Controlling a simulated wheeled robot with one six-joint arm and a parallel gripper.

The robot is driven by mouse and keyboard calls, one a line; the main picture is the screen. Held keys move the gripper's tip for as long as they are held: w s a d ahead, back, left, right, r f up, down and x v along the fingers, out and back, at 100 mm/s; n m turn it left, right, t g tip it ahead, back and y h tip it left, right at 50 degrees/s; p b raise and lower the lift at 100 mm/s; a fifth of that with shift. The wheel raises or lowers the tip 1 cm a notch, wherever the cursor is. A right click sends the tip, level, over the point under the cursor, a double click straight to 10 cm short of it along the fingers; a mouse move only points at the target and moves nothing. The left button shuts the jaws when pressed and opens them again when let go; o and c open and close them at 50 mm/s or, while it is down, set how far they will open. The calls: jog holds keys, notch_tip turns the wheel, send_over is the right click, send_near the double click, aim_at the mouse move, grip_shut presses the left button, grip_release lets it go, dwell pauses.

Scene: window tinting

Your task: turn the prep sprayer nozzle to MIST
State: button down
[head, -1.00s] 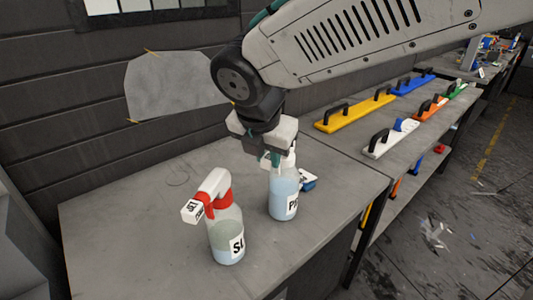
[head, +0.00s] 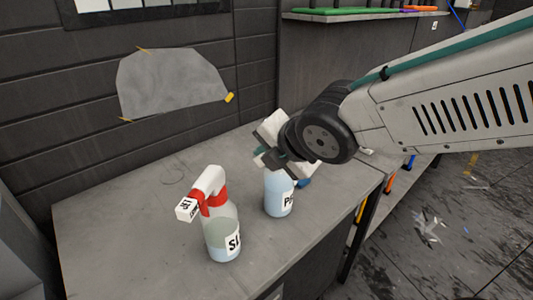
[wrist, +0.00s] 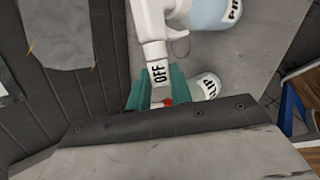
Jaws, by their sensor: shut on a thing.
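The prep sprayer (head: 279,196) is a clear bottle of pale blue liquid with a white head, upright on the grey bench. Its label is partly visible. In the wrist view its white nozzle (wrist: 159,73) reads OFF and sits between the teal fingers of my gripper (wrist: 159,88). My gripper (head: 267,156) is shut on this nozzle and hides most of the sprayer head in the head view. The slip sprayer (head: 224,238), with a white and red head, stands upright to the left, apart from my gripper. Its bottle also shows in the wrist view (wrist: 207,86).
The grey bench (head: 120,240) is clear left of the sprayers. A grey sheet (head: 172,82) is taped to the dark wall. A shelf (head: 355,17) with coloured items is at the back.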

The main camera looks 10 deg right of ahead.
dwell(0.3)
jog(key=c, duration=1.2)
grip_release()
jog(key=shift+c, duration=0.2)
jog(key=v, duration=0.7)
jog(key=shift+s+d+r, duration=0.15)
jog(key=shift+s+d, duration=0.1)
jog(key=shift+s, duration=0.05)
